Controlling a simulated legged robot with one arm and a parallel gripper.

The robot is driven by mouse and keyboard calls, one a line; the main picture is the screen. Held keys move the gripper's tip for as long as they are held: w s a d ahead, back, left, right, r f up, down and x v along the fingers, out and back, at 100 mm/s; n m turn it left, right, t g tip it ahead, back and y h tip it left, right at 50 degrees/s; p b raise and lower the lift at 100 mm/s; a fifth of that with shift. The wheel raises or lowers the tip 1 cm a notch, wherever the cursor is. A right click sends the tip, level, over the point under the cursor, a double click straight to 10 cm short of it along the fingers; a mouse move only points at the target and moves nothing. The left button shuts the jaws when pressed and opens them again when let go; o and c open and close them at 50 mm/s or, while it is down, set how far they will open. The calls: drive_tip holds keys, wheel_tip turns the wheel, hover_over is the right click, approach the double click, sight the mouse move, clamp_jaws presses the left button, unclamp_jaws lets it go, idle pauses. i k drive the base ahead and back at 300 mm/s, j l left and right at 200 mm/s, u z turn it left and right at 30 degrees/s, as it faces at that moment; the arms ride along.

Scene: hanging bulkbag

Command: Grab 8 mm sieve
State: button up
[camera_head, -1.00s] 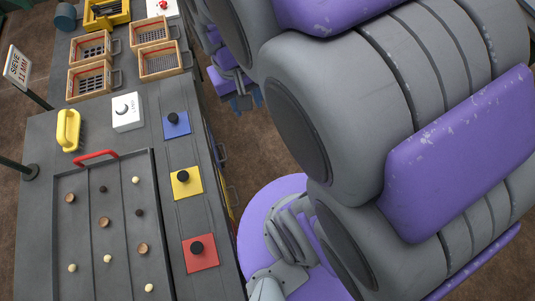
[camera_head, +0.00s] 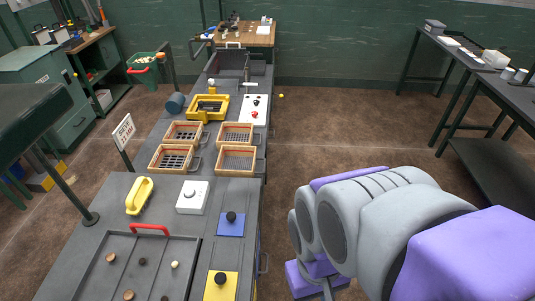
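Four wooden-framed sieves with grey side handles lie in two rows on the long grey bench: front left (camera_head: 171,157), front right (camera_head: 236,160), back left (camera_head: 184,132) and back right (camera_head: 236,134). The two left ones show coarser openings; the right ones look finer. No size mark on them is readable, so I cannot tell which is 8 mm. A white sign (camera_head: 124,131) on a post left of the bench reads "SIEVE 11 MM" in the earlier frame. My grey and purple arm is at the right, apart from the sieves. My gripper is not identifiable in view.
On the bench stand a yellow handle (camera_head: 140,196), a white box with a knob (camera_head: 192,197), blue (camera_head: 231,223) and yellow (camera_head: 221,286) knob plates, a sorting tray with a red handle (camera_head: 150,229) and a yellow tray (camera_head: 207,108). Brown floor (camera_head: 320,130) right of the bench is clear.

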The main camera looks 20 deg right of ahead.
sight(242, 134)
drive_tip(key=i+l+u, duration=0.15)
drive_tip(key=i+l, duration=0.2)
drive_tip(key=i+l+u, duration=0.1)
drive_tip(key=i+l, duration=0.25)
drive_tip(key=i+l+u, duration=0.15)
drive_tip(key=i+l, duration=0.15)
drive_tip(key=l, duration=0.3)
drive_tip(key=i+u, duration=0.1)
drive_tip(key=i, duration=0.3)
drive_tip(key=i+j, duration=0.1)
drive_tip(key=j+u, duration=0.05)
drive_tip(key=j, duration=0.05)
